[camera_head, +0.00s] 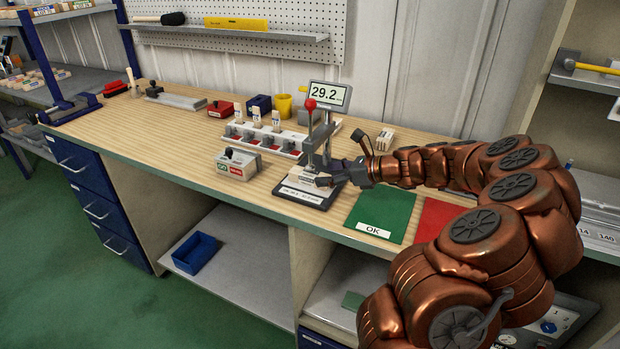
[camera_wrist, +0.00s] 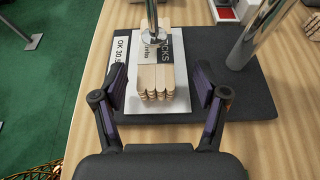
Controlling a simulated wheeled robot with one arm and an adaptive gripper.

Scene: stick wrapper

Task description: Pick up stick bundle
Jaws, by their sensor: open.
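In the wrist view my gripper (camera_wrist: 160,84) is open, with one finger on each side of the bundle's near end and gaps between fingers and sticks. In the head view my gripper (camera_head: 328,181) is at the bundle (camera_head: 301,179) on the plate of the press, and partly hides it.
The press stand has a red knob (camera_head: 311,104) and a display (camera_head: 330,95) reading 29.2. A green OK mat (camera_head: 382,212) and a red mat (camera_head: 437,217) lie to the right. A white rack (camera_head: 262,137) stands behind.

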